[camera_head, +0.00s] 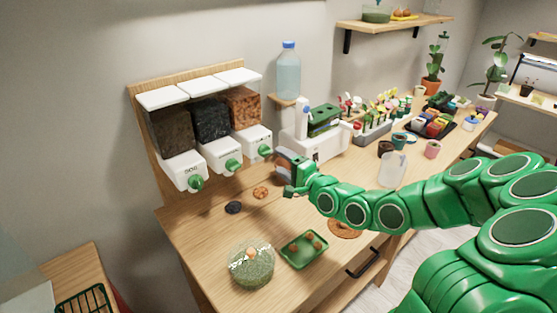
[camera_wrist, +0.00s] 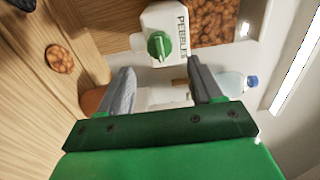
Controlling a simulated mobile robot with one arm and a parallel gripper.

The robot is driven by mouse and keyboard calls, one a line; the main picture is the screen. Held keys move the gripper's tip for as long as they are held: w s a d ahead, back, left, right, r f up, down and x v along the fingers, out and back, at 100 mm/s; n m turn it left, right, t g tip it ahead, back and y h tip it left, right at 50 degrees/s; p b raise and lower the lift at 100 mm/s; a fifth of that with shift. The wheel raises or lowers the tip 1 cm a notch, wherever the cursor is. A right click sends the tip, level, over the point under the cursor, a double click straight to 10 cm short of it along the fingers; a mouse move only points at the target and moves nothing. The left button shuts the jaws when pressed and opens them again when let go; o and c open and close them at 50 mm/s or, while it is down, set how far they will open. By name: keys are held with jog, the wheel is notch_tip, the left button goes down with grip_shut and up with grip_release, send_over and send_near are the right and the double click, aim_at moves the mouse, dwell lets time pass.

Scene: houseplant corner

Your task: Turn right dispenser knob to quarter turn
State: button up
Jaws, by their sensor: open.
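The right dispenser (camera_head: 253,142) is white with brown pebbles in its bin, and its label reads PEBBLES in the wrist view (camera_wrist: 150,22). Its green knob (camera_head: 264,150) is on the front face. In the wrist view, the knob (camera_wrist: 158,46) shows ahead of the gap between my fingers, apart from both, its raised ridge roughly parallel to the lettering. My gripper (camera_head: 282,166) is open and empty, just right of the knob in the head view. Its two grey fingers (camera_wrist: 160,72) are spread wide in the wrist view.
Two more dispensers with green knobs (camera_head: 196,183) (camera_head: 233,164) stand to the left. A water bottle (camera_head: 288,72) and a white machine (camera_head: 316,142) are behind my gripper. A green tray (camera_head: 304,249) and a glass terrarium (camera_head: 251,263) stand on the bench front.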

jog(key=shift+v, duration=0.9)
jog(key=s+d+f+n+g+h, duration=0.2)
jog(key=s+d+n+g+h, duration=0.3)
jog(key=s, duration=0.3)
jog(key=s+d+f+n+g+h, duration=0.25)
jog(key=s+d+h, duration=0.25)
jog(key=s+d, duration=0.25)
jog(key=s+d+r+g+h, duration=0.1)
jog(key=s+d+r+g, duration=0.1)
jog(key=s, duration=0.7)
jog(key=s+d+r+n+g+h, duration=0.1)
jog(key=s+r+g, duration=0.1)
jog(key=s, duration=0.8)
jog(key=s+d+r+g, duration=0.2)
jog(key=s+r+g, duration=0.1)
jog(key=s, duration=0.6)
jog(key=shift+s+d+r+h, duration=0.35)
jog(key=shift+s+r+h, duration=0.05)
jog(key=shift+r, duration=0.25)
